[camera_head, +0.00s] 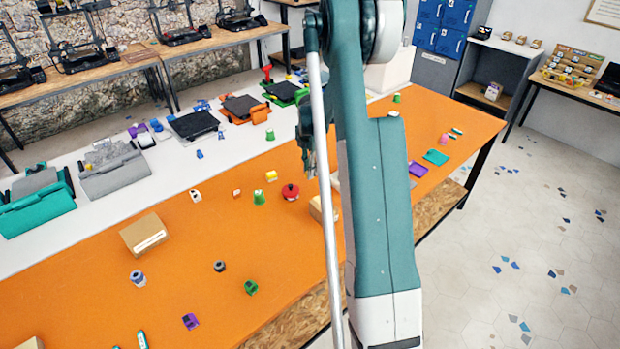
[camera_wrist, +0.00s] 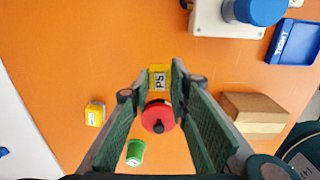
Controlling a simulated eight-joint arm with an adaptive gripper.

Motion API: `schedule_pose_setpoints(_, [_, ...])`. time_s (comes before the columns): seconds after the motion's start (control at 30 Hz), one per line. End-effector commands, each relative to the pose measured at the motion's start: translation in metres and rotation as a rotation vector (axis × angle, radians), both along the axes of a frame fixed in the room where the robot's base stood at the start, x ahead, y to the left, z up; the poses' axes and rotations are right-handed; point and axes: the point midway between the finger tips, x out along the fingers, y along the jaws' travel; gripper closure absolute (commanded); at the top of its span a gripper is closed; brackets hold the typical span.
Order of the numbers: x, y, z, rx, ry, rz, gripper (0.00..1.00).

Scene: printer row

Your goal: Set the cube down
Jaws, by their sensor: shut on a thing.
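In the wrist view, a yellow cube (camera_wrist: 159,78) with a white label marked with dark letters sits between my fingertips. My gripper (camera_wrist: 161,80) is shut on it. In the head view, my gripper (camera_head: 309,165) points down over the orange table, partly behind my arm; the cube cannot be made out there. The height of the cube over the table is hard to tell.
A red round thing with a dark knob (camera_wrist: 158,117) shows between my fingers. A yellow block (camera_wrist: 95,113) and a green cup (camera_wrist: 135,153) lie left, a wooden block (camera_wrist: 254,112) right. A white box (camera_wrist: 212,20) and blue tray (camera_wrist: 293,42) stand beyond. Orange table (camera_wrist: 90,45) is clear upper left.

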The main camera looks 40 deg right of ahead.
Motion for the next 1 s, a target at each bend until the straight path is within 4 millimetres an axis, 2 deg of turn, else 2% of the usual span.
schedule_pose_setpoints(0.37, [0.0,0.0,-0.003,0.0,0.0,0.0,0.87])
schedule_pose_setpoints(0.73, [0.0,0.0,-0.035,0.0,0.0,0.0,0.87])
schedule_pose_setpoints(1.0, [0.0,0.0,-0.039,0.0,0.0,0.0,0.87])
